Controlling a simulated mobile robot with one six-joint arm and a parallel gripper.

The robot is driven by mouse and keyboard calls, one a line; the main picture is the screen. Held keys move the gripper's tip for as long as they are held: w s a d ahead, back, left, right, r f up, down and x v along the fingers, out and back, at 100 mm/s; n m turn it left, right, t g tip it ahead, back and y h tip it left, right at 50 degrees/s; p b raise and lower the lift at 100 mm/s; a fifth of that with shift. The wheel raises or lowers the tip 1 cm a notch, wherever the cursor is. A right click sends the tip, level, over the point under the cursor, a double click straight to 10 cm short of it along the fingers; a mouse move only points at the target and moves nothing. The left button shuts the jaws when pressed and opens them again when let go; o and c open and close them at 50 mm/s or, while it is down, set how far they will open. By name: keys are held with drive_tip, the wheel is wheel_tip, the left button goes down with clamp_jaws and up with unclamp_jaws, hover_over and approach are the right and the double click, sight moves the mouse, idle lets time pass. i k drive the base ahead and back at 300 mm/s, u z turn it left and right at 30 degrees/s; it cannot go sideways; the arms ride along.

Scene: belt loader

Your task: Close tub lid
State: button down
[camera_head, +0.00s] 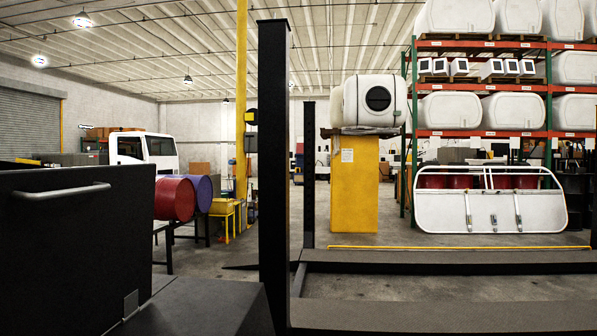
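A large dark panel (60,260) stands upright at the left edge, close to the camera. It carries a grey bar handle (62,191) near its top and a small metal plate (131,304) at its lower right corner. It may be the tub lid, raised, but the frame does not show this for certain. A dark flat surface (200,308) lies beside its lower right edge. No tub opening can be made out. My gripper is not in view.
A thick dark post (274,160) rises near the centre, with a thinner post (308,170) behind it. Low dark platforms (440,315) run across the lower right. Background: drums (175,198), a yellow block (355,190), and shelves of white tanks (455,111).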

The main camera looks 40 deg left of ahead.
sight(76, 245)
drive_tip(key=i, duration=1.25)
drive_tip(key=u, duration=3.65)
drive_tip(key=i, duration=1)
